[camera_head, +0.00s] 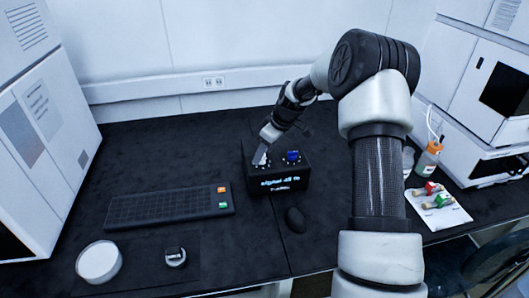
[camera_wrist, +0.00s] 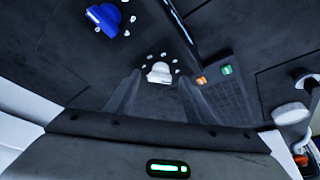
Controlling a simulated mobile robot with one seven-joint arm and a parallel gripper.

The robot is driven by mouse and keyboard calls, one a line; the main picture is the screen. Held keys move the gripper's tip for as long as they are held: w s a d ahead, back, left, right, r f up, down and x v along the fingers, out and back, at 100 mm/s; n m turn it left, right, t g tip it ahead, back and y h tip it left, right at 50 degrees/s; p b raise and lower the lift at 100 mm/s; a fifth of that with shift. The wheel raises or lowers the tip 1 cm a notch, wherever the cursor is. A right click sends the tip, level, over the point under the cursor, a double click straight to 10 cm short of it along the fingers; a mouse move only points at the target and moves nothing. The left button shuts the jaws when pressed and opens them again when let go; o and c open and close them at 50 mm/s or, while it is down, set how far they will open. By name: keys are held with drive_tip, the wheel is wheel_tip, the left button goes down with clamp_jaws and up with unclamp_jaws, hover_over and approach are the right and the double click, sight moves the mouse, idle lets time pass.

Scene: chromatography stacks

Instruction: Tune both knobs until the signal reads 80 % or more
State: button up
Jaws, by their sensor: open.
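A black box (camera_head: 276,172) stands on the dark bench, with two knobs on its top and a lit display (camera_head: 280,182) on its front. The display shows a signal percentage that looks to be in the forties; the last digit is too small to read surely. The blue knob (camera_head: 292,156) is on the right of the top and shows at upper left in the wrist view (camera_wrist: 102,19). The white knob (camera_wrist: 159,73) lies between the fingers of my gripper (camera_wrist: 159,78), ringed by white dots. My gripper (camera_head: 263,152) is open over it; contact cannot be told.
A black keyboard (camera_head: 165,207) with an orange and a green key lies left of the box. A dark mouse-shaped object (camera_head: 295,219) lies in front. A white round dish (camera_head: 98,262) is at front left. A tray with vials (camera_head: 440,209) and an orange-capped bottle (camera_head: 429,158) are right.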

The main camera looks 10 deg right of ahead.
drive_tip(key=c, duration=1)
drive_tip(key=shift+c, duration=0.2)
drive_tip(key=m+b, duration=0.1)
drive_tip(key=m, duration=0.1)
drive_tip(key=m+h, duration=0.1)
drive_tip(key=shift+s+a+m+t+b, duration=0.15)
drive_tip(key=shift+m+t+b, duration=0.2)
drive_tip(key=shift+m+t, duration=0.05)
drive_tip(key=m, duration=0.1)
drive_tip(key=m+h, duration=0.1)
drive_tip(key=m, duration=0.1)
drive_tip(key=shift+a+t, duration=0.2)
drive_tip(key=shift+t, duration=0.1)
drive_tip(key=shift+m+h, duration=0.6)
drive_tip(key=shift+m, duration=0.5)
drive_tip(key=o, duration=1)
